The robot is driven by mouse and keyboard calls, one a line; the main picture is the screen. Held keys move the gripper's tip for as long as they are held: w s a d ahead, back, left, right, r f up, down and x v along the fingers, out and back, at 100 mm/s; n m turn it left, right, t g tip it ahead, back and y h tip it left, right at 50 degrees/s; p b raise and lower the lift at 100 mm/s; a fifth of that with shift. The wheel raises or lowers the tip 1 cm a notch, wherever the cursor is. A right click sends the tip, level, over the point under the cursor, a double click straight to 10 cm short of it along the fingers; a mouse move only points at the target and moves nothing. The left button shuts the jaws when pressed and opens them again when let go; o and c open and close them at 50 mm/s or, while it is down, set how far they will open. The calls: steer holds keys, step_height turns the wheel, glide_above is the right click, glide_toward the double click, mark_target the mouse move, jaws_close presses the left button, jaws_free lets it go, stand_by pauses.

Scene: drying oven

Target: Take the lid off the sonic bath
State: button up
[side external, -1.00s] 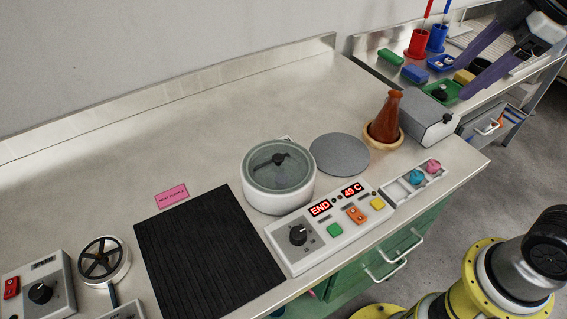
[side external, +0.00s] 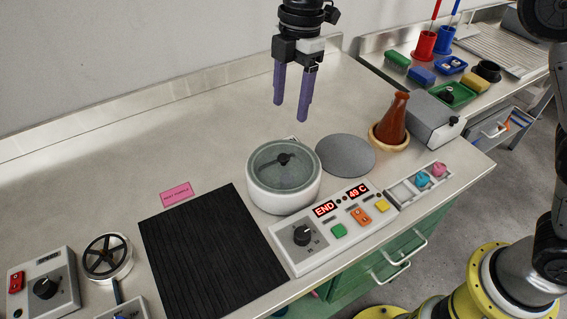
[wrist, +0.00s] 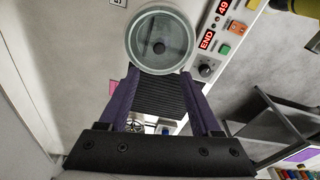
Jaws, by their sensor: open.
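The sonic bath (side external: 284,196) is a round white tub on the steel bench. Its lid (side external: 270,172) is a greyish see-through disc with a dark knob in the middle, and it sits on the tub. My gripper (side external: 290,112) is open and empty, with purple fingers pointing down. It is in the air above the bath, apart from the lid. In the wrist view the lid (wrist: 178,42) shows beyond the fingertips, with its dark knob near the centre.
A control panel (side external: 325,250) reading END and 49 C stands in front of the bath. A grey disc (side external: 345,154) lies right of it, and a brown flask (side external: 394,118) stands beyond. A black ribbed mat (side external: 205,255) lies to the left. The bench behind the bath is clear.

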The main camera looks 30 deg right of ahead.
mark_target(283, 156)
steer(key=f, duration=0.4)
steer(key=a+f, duration=0.1)
steer(key=f, duration=0.7)
steer(key=shift+a+f, duration=0.2)
steer(key=shift+f, duration=0.15)
steer(key=shift+c, duration=0.3)
jaws_close()
steer(key=shift+r, duration=0.1)
